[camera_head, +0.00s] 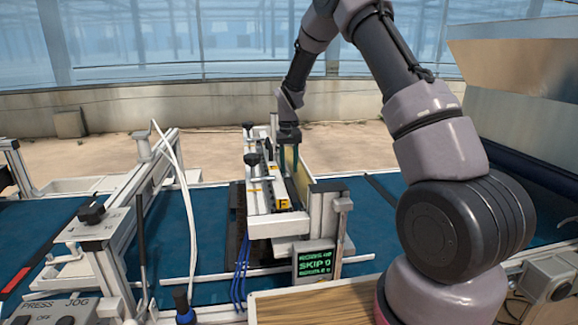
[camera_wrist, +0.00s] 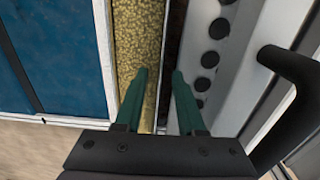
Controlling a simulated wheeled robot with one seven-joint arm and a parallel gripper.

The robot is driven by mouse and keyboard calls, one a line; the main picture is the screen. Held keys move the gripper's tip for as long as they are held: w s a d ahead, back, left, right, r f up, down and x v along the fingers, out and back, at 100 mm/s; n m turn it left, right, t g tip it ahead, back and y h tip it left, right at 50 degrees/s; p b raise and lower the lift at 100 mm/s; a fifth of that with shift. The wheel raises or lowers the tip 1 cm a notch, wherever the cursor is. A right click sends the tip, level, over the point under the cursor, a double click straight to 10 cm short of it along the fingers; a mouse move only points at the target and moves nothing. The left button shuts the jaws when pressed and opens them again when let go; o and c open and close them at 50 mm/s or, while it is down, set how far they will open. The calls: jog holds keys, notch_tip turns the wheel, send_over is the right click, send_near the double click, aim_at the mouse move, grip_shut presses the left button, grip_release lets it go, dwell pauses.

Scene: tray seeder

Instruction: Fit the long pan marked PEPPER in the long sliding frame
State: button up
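My gripper (camera_head: 289,160) is low over the long white seeder frame (camera_head: 258,195) in the head view. In the wrist view its two green fingers (camera_wrist: 160,76) stand apart, with a visible gap between them. A long, narrow pan full of yellow grains (camera_wrist: 138,45) runs beneath them. No PEPPER marking is readable. A yellow end label (camera_head: 283,204) shows in the head view.
A white rail with a row of dark holes (camera_wrist: 208,57) and a black handle (camera_wrist: 290,65) lie close right of my fingers. A blue belt (camera_head: 205,215) runs underneath. A small screen (camera_head: 315,262) reads SKIP 0. Blue cables (camera_head: 240,268) hang in front.

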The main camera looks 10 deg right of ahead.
notch_tip(320, 180, up, 10)
jog(key=r, duration=0.1)
jog(key=s+d+r+m+t+y, duration=0.1)
jog(key=s+d+r+m+t, duration=0.3)
jog(key=s+r, duration=1.05)
jog(key=s+d+r+t, duration=0.1)
jog(key=s+d+r, duration=0.1)
jog(key=s, duration=0.7)
jog(key=s+d+r+t+y, duration=0.1)
jog(key=s+d+r+t, duration=0.1)
jog(key=s, duration=0.8)
jog(key=shift+s+d, duration=0.3)
jog(key=shift+d, duration=0.05)
jog(key=shift+r, duration=0.1)
